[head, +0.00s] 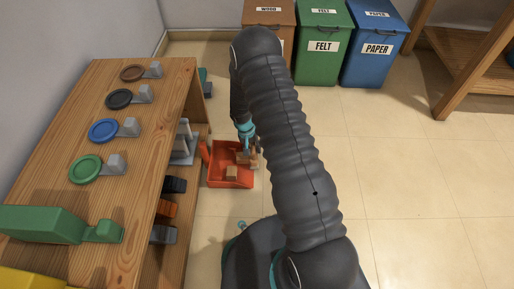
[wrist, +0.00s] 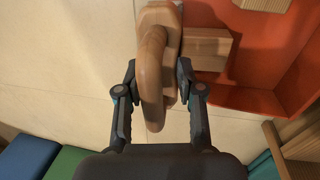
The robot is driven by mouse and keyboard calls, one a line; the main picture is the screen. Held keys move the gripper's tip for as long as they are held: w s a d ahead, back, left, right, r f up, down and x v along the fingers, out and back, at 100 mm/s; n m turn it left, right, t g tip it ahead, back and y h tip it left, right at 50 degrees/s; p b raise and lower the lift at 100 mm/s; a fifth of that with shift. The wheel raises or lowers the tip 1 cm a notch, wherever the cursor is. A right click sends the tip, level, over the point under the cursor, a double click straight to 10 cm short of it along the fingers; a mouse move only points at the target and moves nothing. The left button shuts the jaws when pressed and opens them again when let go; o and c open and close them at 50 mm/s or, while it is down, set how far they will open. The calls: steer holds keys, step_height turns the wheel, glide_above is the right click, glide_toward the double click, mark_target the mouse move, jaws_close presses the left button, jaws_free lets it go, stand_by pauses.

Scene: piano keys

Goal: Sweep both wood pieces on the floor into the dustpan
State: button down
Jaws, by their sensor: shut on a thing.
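The orange-red dustpan (head: 218,181) lies on the floor beside the wooden shelf unit, and its red pan also fills the right of the wrist view (wrist: 285,62). One wood piece (head: 232,172) lies inside the pan. A second wood piece (head: 243,158) is near its far right side, partly hidden by my gripper. In the wrist view, one block (wrist: 207,48) is close beside the brush and another (wrist: 263,4) is at the top edge. My gripper (wrist: 157,82) is shut on the brush's wooden handle (wrist: 152,70). The bristles are hidden.
The shelf unit (head: 140,195) stands close on the left, with several tools on top. Bins marked wood (head: 268,12), felt (head: 322,48) and paper (head: 375,45) stand at the back. The tiled floor (head: 420,190) on the right is clear.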

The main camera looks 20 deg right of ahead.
steer(key=shift+w+a+r, duration=0.1)
steer(key=shift+w+a, duration=0.15)
steer(key=shift+a, duration=0.45)
steer(key=shift+w+a+b, duration=0.2)
steer(key=shift+a+b, duration=0.1)
steer(key=shift+a, duration=0.5)
steer(key=shift+w+a+b, duration=0.2)
steer(key=shift+a+b, duration=0.1)
steer(key=shift+a, duration=0.45)
step_height(320, 180, up, 2)
steer(key=shift+s+d+p, duration=0.1)
steer(key=shift+d+p, duration=0.05)
steer(key=shift+p, duration=0.45)
steer(key=shift+s+d+r+p, duration=0.1)
steer(key=shift+d+r+p, duration=0.2)
steer(key=shift+r, duration=0.4)
steer(key=shift+s+d+r+p, duration=0.1)
steer(key=shift+d+r+p, duration=0.15)
steer(key=shift+r, duration=0.4)
steer(key=shift+d+r+p, duration=0.3)
steer(key=shift+r, duration=0.4)
steer(key=shift+r, duration=0.1)
